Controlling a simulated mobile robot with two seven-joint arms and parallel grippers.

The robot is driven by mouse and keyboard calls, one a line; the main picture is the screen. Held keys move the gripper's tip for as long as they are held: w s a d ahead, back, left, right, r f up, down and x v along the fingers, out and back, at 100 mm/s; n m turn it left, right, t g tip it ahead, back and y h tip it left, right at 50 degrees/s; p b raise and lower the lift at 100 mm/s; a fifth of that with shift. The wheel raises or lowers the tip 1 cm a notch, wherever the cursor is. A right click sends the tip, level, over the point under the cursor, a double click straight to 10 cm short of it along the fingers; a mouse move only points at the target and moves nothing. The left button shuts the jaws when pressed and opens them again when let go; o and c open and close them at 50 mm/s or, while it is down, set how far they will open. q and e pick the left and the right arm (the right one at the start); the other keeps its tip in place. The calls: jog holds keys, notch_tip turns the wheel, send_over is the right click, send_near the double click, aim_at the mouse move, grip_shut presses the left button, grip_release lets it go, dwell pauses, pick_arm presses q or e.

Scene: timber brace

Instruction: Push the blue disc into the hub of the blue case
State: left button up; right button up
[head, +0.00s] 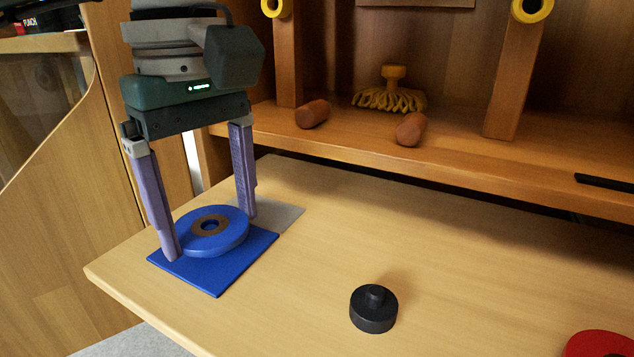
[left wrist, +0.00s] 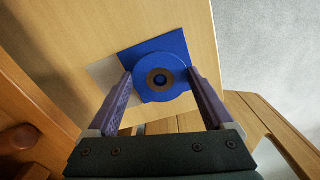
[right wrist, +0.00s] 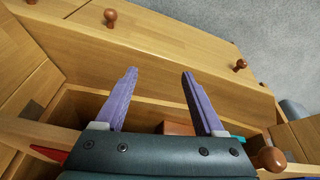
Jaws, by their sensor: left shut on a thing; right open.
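The blue disc (head: 226,238) is a round puck with a brown ring around a centre hole. It is at the left of the table in the head view, over a flat blue square (head: 215,281), perhaps part of the blue case. My left gripper (head: 212,235) is shut on the disc, one finger on each side. The left wrist view shows the disc (left wrist: 161,91) between the fingertips, over the blue square (left wrist: 173,42). I cannot tell whether the disc touches the square; no hub shows. My right gripper (right wrist: 158,72) is open and empty in the right wrist view.
A grey plate (head: 284,216) lies beside the blue square. A black knobbed cylinder (head: 373,309) stands mid-table, and a red round thing (head: 598,344) is at the right edge. A shelf (head: 450,150) behind holds brown cylinders and a yellow brush. The table between is clear.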

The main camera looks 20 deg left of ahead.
aim_at(214, 230)
pick_arm(q)
jog(key=shift+f, duration=0.3)
jog(key=o, duration=1.1)
jog(key=shift+r, duration=0.1)
notch_tip(214, 230, up, 10)
jog(key=p, duration=0.4)
jog(key=shift+p, duration=0.35)
